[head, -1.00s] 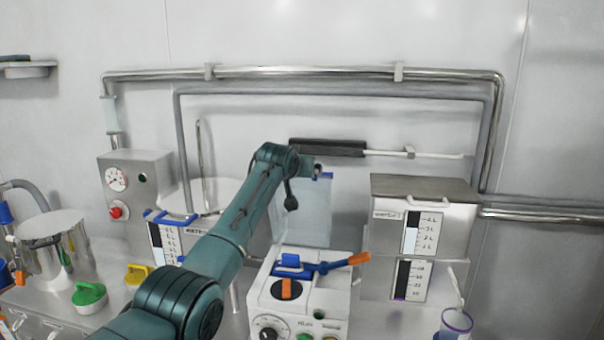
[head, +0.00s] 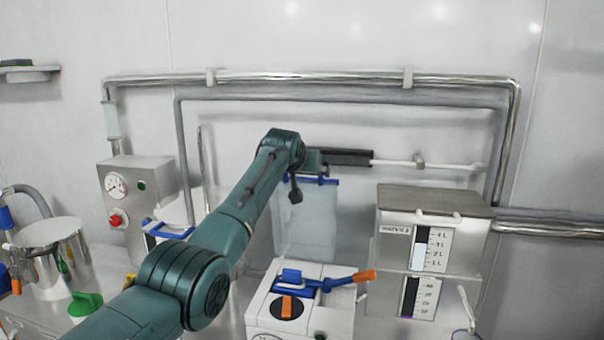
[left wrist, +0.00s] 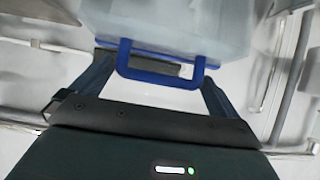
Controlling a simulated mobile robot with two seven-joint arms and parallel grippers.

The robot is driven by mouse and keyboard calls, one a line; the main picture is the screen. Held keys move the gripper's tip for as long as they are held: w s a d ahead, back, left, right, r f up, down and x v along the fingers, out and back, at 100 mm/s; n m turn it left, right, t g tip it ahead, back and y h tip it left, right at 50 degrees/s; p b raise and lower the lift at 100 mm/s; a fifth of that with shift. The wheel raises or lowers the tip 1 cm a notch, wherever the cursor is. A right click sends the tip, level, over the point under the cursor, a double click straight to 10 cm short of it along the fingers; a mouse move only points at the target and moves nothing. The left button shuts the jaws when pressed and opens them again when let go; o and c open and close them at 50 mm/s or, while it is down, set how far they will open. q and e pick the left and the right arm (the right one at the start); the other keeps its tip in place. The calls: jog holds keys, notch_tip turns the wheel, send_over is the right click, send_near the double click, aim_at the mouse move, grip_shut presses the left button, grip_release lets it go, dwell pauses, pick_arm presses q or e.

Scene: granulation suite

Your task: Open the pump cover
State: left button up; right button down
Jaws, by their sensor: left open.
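The pump (head: 300,310) is a white box on the bench with a dial, a black disc with an orange mark, and a blue lever (head: 335,283) with an orange tip. A clear, bluish cover panel (head: 308,225) stands upright at the pump's back, with a blue handle (head: 318,181) along its top edge. In the left wrist view the cover (left wrist: 170,20) and its blue U-shaped handle (left wrist: 165,72) lie between the fingers of my left gripper (left wrist: 155,75), which is open around the handle. In the head view my arm hides most of this gripper. My right gripper is out of view.
A steel tank (head: 432,225) with level gauges stands right of the pump. A gauge box (head: 140,200), a steel pot (head: 50,245) and a green knob (head: 86,305) are at left. Pipes (head: 300,74) and a dark bar (head: 348,157) run along the wall behind.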

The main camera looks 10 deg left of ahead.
pick_arm(q)
jog(key=shift+f, duration=0.2)
jog(key=shift+s, duration=0.15)
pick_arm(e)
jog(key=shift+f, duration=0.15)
pick_arm(q)
jog(key=shift+s+r+b, duration=0.1)
jog(key=shift+s+b, duration=0.1)
jog(key=shift+b, duration=0.25)
jog(key=b+v, duration=0.4)
jog(key=v, duration=0.9)
jog(key=shift+w+r, duration=0.15)
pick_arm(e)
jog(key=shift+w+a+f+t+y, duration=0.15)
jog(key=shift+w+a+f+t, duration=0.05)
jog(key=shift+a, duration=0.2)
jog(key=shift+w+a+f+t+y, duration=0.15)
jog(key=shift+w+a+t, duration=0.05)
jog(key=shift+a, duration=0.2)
